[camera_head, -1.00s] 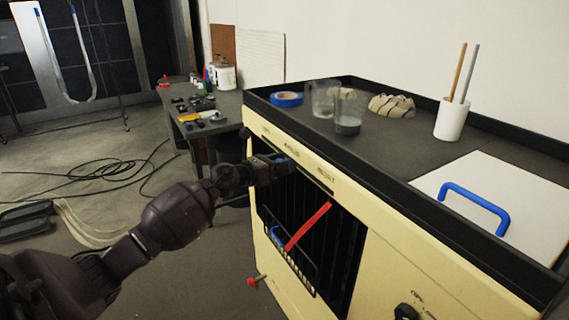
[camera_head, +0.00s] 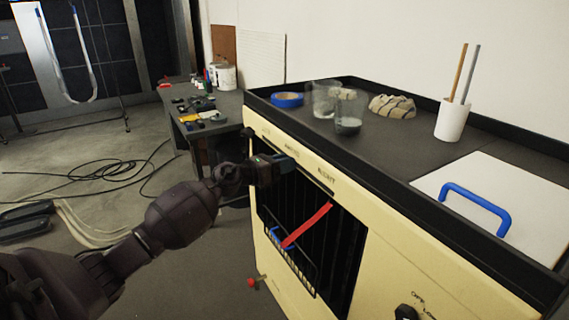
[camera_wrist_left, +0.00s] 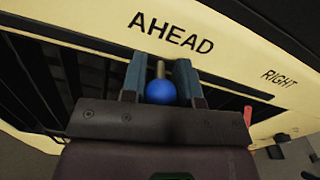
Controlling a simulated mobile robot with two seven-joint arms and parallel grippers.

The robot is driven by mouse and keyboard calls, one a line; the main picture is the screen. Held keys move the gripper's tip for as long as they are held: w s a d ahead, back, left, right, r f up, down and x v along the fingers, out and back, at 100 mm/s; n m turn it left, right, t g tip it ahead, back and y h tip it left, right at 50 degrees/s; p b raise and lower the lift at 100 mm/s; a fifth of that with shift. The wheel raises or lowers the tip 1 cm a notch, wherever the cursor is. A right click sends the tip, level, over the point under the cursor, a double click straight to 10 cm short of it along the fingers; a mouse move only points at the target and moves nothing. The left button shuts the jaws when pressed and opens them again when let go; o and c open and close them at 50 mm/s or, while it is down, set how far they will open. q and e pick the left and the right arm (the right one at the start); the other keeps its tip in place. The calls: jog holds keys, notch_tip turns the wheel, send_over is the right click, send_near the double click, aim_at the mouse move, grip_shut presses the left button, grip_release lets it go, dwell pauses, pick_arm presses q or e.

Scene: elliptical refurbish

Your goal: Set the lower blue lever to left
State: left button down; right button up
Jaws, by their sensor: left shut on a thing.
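The blue lever shows in the left wrist view as a blue ball knob (camera_wrist_left: 160,92) on a short metal stem. It stands below the word AHEAD on the front of the cream cabinet (camera_head: 400,240). My left gripper (camera_head: 285,164) is at the cabinet's upper front slot, and its two fingers are shut around the lever, one on each side of the stem and knob. In the head view the gripper hides the lever. My right gripper is not in view.
A red bar (camera_head: 307,225) and a wire rack (camera_head: 292,262) are in the dark opening below the slot. A red knob (camera_head: 252,282) sticks out low on the cabinet.

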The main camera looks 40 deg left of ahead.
aim_at(267, 139)
pick_arm(q)
jog(key=w+a+b, duration=0.1)
jog(key=a+b, duration=0.1)
jog(key=a, duration=0.2)
jog(key=w+a+b, duration=0.2)
jog(key=a+b, duration=0.1)
jog(key=a, duration=0.1)
jog(key=w+a+b, duration=0.2)
jog(key=a+b, duration=0.1)
jog(key=a, duration=0.2)
jog(key=shift+w+f, duration=0.25)
jog(key=shift+f, duration=0.15)
jog(key=shift+w+a+r, duration=0.15)
jog(key=shift+a+r, duration=0.1)
jog(key=shift+a, duration=0.25)
jog(key=shift+a+r, duration=0.1)
jog(key=shift+r, duration=0.2)
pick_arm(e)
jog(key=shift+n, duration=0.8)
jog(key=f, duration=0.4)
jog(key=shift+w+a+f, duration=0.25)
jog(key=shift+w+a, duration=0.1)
pick_arm(q)
jog(key=c, duration=1.3)
grip_release()
jog(key=o, duration=0.4)
jog(key=shift+a+f, duration=0.1)
jog(key=shift+o, duration=0.2)
